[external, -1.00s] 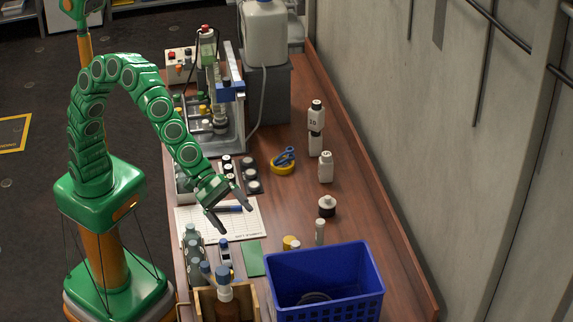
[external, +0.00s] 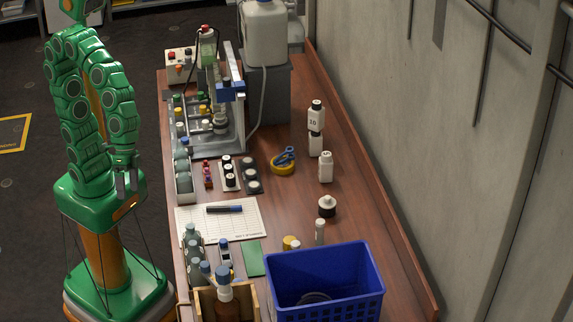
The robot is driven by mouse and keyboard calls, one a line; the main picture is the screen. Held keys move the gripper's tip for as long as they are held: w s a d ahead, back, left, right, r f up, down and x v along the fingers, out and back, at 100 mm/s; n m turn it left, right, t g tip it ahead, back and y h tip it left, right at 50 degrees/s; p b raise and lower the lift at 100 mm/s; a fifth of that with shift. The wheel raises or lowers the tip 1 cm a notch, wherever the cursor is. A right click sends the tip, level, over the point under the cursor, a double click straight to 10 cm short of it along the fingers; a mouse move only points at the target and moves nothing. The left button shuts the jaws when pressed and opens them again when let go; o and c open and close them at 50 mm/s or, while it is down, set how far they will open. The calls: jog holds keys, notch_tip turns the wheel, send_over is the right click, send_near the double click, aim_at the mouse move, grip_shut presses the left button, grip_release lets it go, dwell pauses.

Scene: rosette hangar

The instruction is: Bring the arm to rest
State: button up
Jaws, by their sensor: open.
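My green jointed arm is folded back in a tight arch over its own base, left of the wooden bench (external: 358,235). My gripper (external: 127,196) hangs fingers down, open and empty. It is off the bench, just left of the bench's left edge, and touches nothing that I can see.
A blue basket (external: 325,285) and a wooden box (external: 204,301) with bottles stand at the near end. A rack frame (external: 232,122) with vials, a grey box (external: 268,95), tape (external: 283,168) and white bottles (external: 326,167) stand further back. Dark floor left of me is free.

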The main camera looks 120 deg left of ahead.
jog(key=s+a+f+m+g+y, duration=0.1)
jog(key=s+a+m+g+y, duration=0.1)
jog(key=s+a, duration=0.4)
jog(key=s+a+f+m+g+y, duration=0.1)
jog(key=s+a, duration=0.5)
jog(key=s, duration=0.7)
jog(key=shift+f+m+g+y, duration=0.4)
jog(key=shift+f+m+g, duration=0.2)
jog(key=shift+f+g, duration=0.15)
